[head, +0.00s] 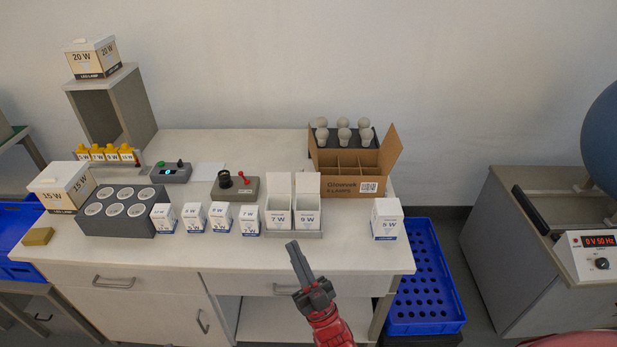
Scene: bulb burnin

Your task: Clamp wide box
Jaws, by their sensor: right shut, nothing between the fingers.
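My right gripper (294,248) comes up from the bottom edge, shut and empty. Its fingertips overlap the table's front edge in the picture, just below the 7 W and 9 W open cartons. A wide white and tan 15 W box (62,187) sits at the table's left end. A similar wide 20 W LED lamp box (93,58) stands on top of the grey open-fronted stand (130,95) at the back left. Both wide boxes are far from the gripper. The frame does not tell which wide box is meant. My left gripper is out of view.
Several small bulb boxes (192,218) line the table's front. A grey socket block (90,222), a tester (172,173) and an open Glowmek carton (349,184) stand around them. A 9 W box (387,219) is at the right end. A blue crate (426,285) is below right.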

